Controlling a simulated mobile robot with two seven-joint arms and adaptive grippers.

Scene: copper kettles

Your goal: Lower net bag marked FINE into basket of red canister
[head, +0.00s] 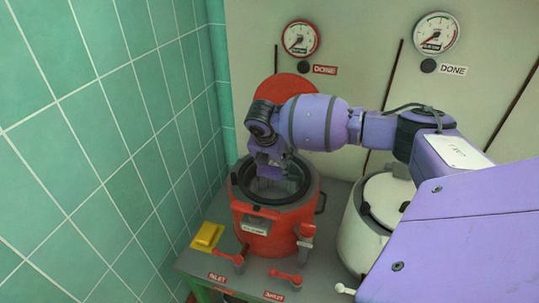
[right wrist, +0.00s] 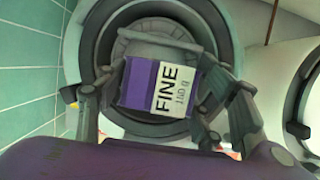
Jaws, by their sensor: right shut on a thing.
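The red canister (head: 262,226) stands open on the bench, with a dark rim around its mouth. My right gripper (head: 270,174) points down into that mouth. In the right wrist view, a purple and white label reading FINE (right wrist: 165,88) sits between its fingers, and the gripper is shut on the net bag that bears it. The dark round mouth of the canister (right wrist: 72,55) surrounds the bag in that view. The gripper hides most of the bag in the head view. The basket's edge and any contact with the bag cannot be told clearly. My left gripper is not in view.
A white canister (head: 357,237) stands to the right. A round red lid (head: 284,88) is upright behind the red canister. A green tiled wall (head: 110,150) is close on the left.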

